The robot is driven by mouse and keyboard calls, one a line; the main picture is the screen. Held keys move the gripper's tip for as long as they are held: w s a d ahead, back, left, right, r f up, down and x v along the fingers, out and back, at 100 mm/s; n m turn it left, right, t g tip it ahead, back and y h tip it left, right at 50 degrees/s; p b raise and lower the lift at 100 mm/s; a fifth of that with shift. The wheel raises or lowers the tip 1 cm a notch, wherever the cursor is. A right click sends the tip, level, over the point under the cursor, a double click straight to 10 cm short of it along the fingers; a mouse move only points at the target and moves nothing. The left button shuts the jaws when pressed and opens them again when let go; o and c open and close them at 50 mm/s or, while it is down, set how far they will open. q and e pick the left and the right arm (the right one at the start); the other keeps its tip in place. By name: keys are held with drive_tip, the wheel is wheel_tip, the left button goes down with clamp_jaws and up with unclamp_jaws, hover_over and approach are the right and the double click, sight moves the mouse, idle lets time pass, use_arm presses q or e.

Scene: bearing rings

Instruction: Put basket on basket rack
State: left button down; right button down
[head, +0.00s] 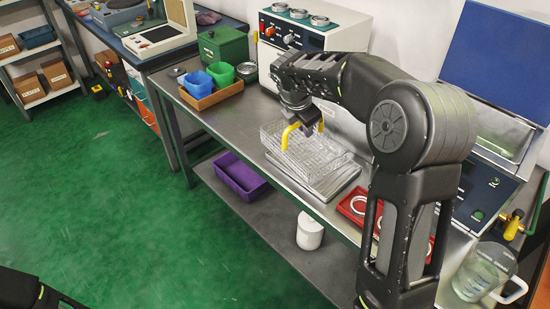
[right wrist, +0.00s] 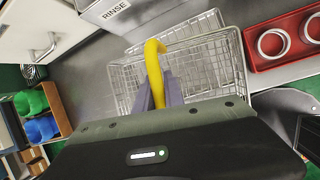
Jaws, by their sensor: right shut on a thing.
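A wire basket (head: 296,150) with a yellow handle is at the middle of the steel bench. My right gripper (head: 302,124) is above it and shut on the yellow handle. In the right wrist view the grey fingers (right wrist: 159,92) close around the handle, and the basket (right wrist: 205,66) hangs or stands beyond them. A low metal tray-like stand (head: 335,187), perhaps the basket rack, lies under and beside the basket. I cannot tell whether the basket touches it. My left gripper is not shown; only dark parts of my left arm show at the bottom left.
A red tray (head: 352,207) with white rings lies to the right, partly behind my right arm. A white-fronted machine (head: 290,38) stands behind. Blue and green bins (head: 198,83) are at the bench's left. A glass jug (head: 480,274) stands at the near right.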

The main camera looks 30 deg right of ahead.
drive_tip(key=r+n, duration=0.2)
hover_over(317, 139)
drive_tip(key=a, duration=0.1)
drive_tip(key=shift+s+f+t, duration=0.2)
drive_tip(key=shift+s+t, duration=0.1)
drive_tip(key=shift+s, duration=0.15)
wheel_tip(317, 139, down, 4)
drive_tip(key=b, duration=0.4)
drive_tip(key=shift+r, duration=0.1)
drive_tip(key=shift+f+b, duration=0.7)
drive_tip(key=shift+f, duration=0.4)
drive_tip(key=shift+f, duration=0.15)
drive_tip(key=c, duration=1.3)
unclamp_jaws()
drive_tip(key=shift+m, duration=0.3)
drive_tip(key=shift+c, duration=0.2)
